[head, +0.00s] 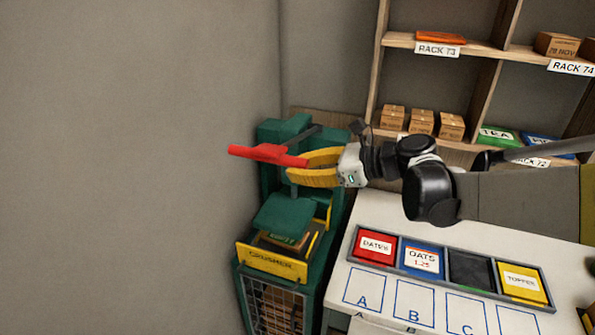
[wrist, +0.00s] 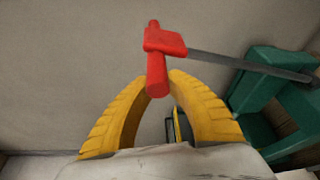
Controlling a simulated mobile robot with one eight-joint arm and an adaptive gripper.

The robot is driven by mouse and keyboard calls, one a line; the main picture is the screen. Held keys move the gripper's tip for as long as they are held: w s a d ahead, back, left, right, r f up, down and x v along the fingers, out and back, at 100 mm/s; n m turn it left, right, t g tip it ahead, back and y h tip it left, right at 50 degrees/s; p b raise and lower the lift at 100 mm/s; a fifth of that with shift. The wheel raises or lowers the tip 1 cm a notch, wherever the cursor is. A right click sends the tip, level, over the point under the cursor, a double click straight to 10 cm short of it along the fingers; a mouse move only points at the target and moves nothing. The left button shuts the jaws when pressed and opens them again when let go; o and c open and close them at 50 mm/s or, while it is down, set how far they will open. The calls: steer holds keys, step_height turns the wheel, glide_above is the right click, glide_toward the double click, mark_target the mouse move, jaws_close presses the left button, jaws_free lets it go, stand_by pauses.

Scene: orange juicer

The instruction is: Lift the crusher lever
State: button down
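The crusher lever has a red T-shaped handle (head: 266,153) on a dark grey bar (head: 305,138), which runs to the top of the green crusher (head: 283,215). The handle stands out to the left of the crusher, well above its yellow-trimmed front. My gripper (head: 297,166) has yellow fingers and comes from the right. In the wrist view, the near end of the red handle (wrist: 157,68) lies between the fingertips (wrist: 159,79), which close in on both its sides. The bar also shows there, running right to the green frame. The exact contact is partly hidden.
A white table (head: 385,225) stands right of the crusher, with a grey tray (head: 352,243) of labelled packs on it. Wooden shelves (head: 480,48) with boxes are behind. A bare grey wall is close on the left.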

steer(key=shift+w+r, duration=0.1)
steer(key=shift+r, duration=0.2)
step_height(320, 180, down, 4)
steer(key=f+b, duration=0.1)
steer(key=b, duration=0.3)
steer(key=p+v, duration=0.1)
steer(key=v, duration=0.9)
steer(key=shift+w+r, duration=0.15)
steer(key=shift+r, duration=0.2)
steer(key=shift+d, duration=0.1)
